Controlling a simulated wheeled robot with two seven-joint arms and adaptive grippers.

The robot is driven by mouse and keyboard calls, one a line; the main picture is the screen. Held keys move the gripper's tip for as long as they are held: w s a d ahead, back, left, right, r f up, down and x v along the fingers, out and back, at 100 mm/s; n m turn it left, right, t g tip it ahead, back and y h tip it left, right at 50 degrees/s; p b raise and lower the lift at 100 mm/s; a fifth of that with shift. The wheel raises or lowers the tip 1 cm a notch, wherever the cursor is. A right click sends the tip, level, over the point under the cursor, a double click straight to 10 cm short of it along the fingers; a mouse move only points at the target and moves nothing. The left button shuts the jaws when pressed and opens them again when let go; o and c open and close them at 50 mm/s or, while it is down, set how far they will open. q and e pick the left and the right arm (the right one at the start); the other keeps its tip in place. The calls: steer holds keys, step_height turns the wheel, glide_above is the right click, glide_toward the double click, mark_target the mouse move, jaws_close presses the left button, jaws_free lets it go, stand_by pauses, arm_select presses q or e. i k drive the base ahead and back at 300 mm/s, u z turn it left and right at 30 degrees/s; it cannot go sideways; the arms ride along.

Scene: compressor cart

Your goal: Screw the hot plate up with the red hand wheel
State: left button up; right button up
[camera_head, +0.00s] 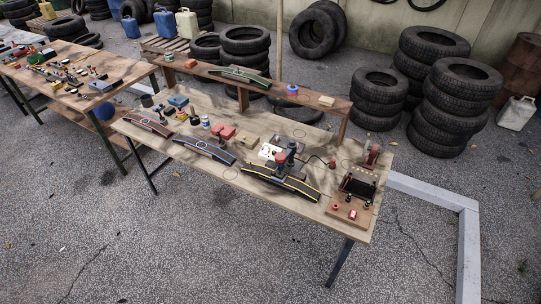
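A small dark grey clamp-like device (284,161) stands on the right half of the long wooden table, over a curved black tyre piece with yellow lines (280,182). A small red part (279,142) shows at its top; at this size I cannot tell whether it is the red hand wheel. I cannot make out the hot plate for certain. Another red upright part (373,153) stands near the table's right end. Neither of my grippers is in view.
The wooden table (110,121) also bears tyre pieces with blue (204,150) and red (149,123) lines, small boxes, and a wooden board with a dark rack (345,208) at the right end. A raised shelf (315,101) runs along the back. Tyre stacks (443,120) stand behind; foreground ground is clear.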

mark_target(280, 157)
steer(key=z, duration=0.05)
steer(key=k, duration=0.45)
steer(key=u, duration=1.1)
steer(key=i, duration=1.35)
steer(key=z, duration=0.2)
